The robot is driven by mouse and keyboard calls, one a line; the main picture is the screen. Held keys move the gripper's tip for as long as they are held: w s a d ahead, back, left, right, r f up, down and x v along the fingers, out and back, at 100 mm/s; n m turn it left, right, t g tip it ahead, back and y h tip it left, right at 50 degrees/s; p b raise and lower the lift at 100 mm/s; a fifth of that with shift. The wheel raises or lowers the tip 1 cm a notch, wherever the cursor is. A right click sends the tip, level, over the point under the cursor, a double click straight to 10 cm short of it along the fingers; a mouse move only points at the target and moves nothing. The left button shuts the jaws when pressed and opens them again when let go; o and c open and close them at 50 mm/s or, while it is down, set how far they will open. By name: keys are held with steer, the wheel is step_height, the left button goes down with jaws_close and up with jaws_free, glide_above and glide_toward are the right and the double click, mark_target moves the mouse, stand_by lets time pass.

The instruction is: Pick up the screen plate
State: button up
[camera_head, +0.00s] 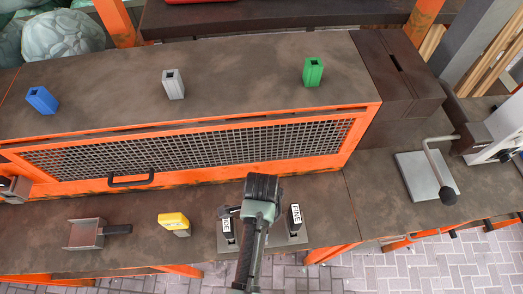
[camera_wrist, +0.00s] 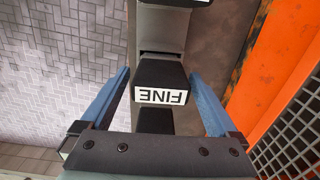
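A grey metal base (camera_head: 277,241) lies on the lower bench ledge, with two black labelled blocks standing on it. The right block reads FINE (camera_head: 295,218); the left block (camera_head: 227,227) has a partly covered label ending in DE. Which part is the screen plate I cannot tell for certain. In the wrist view the black FINE block (camera_wrist: 160,75) appears between the blue fingers of my gripper (camera_wrist: 158,76), with gaps on both sides. My gripper is open and empty. In the head view my arm hides the middle of the base and the fingertips do not show.
A yellow block (camera_head: 173,223) and an open metal box (camera_head: 84,233) are to the left on the ledge. An orange mesh panel (camera_head: 200,148) rises behind. Blue (camera_head: 41,100), grey (camera_head: 173,84) and green (camera_head: 313,72) blocks stand above. A lever plate (camera_head: 421,178) is right.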

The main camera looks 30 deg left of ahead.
steer(key=c, duration=1.3)
step_height(320, 180, up, 10)
steer(key=shift+r+b, duration=0.1)
steer(key=shift+b, duration=0.8)
